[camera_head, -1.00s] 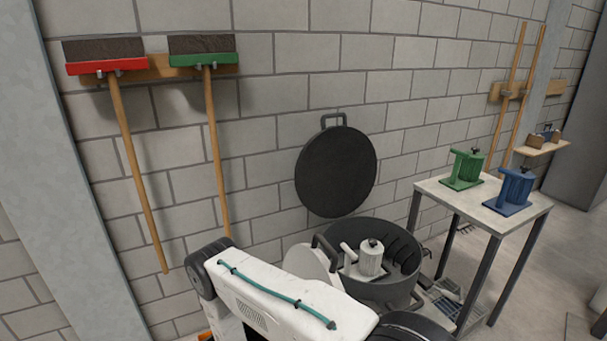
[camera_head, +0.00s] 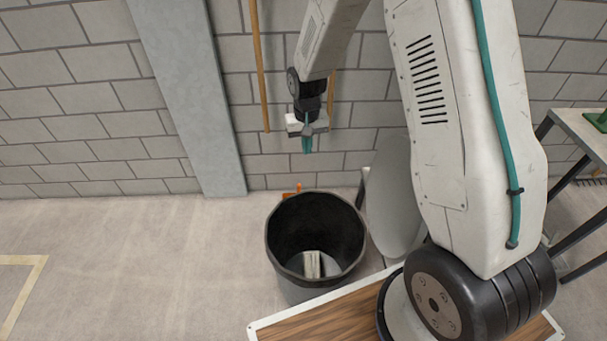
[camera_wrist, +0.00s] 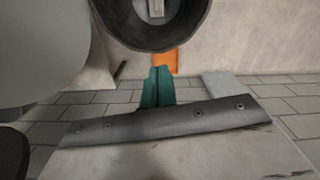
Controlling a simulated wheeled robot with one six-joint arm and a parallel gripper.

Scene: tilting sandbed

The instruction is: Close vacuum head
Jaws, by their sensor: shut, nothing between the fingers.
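An open black bucket-shaped drum (camera_head: 275,240), perhaps the vacuum's body, stands on the floor at centre. A pale block (camera_head: 313,264) shows inside it. A large light grey disc (camera_head: 388,205) stands steeply tilted beside the drum's right rim; it may be the open vacuum head. My arm hides part of its right side. My gripper (camera_head: 307,146) points down beyond the drum's far rim, with its teal fingers together and empty. In the wrist view, my gripper (camera_wrist: 156,87) shows near the dark drum rim (camera_wrist: 145,44), and the grey disc (camera_wrist: 45,45) fills the upper left.
An orange part (camera_head: 292,192) shows behind the drum. The block wall and a grey pillar (camera_head: 187,90) stand at the back. A wooden-topped board (camera_head: 330,320) lies in front, and a table (camera_head: 585,135) stands at right. The floor at left is clear.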

